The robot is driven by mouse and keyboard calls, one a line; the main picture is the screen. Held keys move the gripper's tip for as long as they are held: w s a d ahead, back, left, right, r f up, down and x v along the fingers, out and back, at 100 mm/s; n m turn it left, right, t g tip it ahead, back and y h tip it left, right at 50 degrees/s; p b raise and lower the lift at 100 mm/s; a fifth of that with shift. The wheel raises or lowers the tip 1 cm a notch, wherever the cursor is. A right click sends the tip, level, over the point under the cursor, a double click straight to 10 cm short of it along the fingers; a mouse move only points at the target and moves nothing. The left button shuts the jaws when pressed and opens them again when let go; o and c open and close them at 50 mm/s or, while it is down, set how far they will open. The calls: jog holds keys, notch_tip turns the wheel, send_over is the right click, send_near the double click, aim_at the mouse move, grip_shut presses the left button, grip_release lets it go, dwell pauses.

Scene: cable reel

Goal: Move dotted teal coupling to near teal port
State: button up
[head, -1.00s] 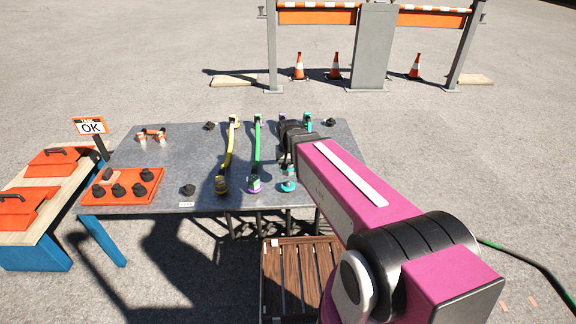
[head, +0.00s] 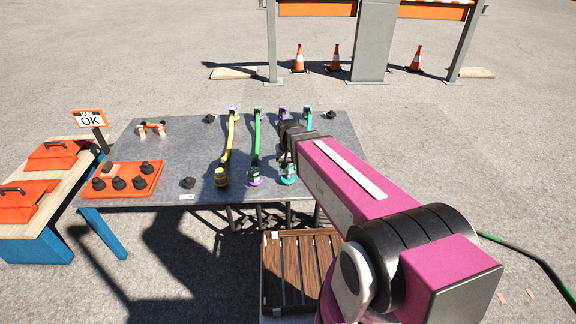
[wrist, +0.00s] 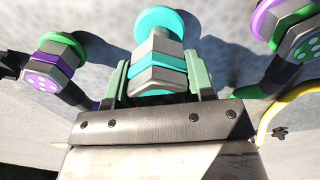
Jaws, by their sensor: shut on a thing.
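My gripper (wrist: 157,75) is shut on a grey coupling with teal bands (wrist: 158,48) in the wrist view; its pale green fingers lie on both sides. A teal round flange (wrist: 160,20) is at the coupling's far end. No dots show on this visible side. In the head view the teal piece (head: 288,175) is at the table's front edge, below my dark wrist, and my fingers are hard to make out. Another teal piece (head: 308,116) is at the back of the table. I cannot tell which teal piece is the port.
Yellow (head: 230,140) and green (head: 257,135) cables cross the grey table (head: 185,140). An orange tray (head: 115,192) with black pieces is at the left. A slatted wooden crate (head: 300,265) stands in front.

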aim_at(288, 172)
jog(key=shift+f, duration=0.15)
jog(key=shift+f, duration=0.35)
jog(key=shift+f, duration=0.1)
dwell(0.7)
jog(key=shift+f, duration=0.8)
jog(key=shift+f, duration=0.5)
dwell(0.7)
jog(key=o, duration=1.1)
notch_tip(288, 172, up, 11)
jog(key=shift+f, duration=0.1)
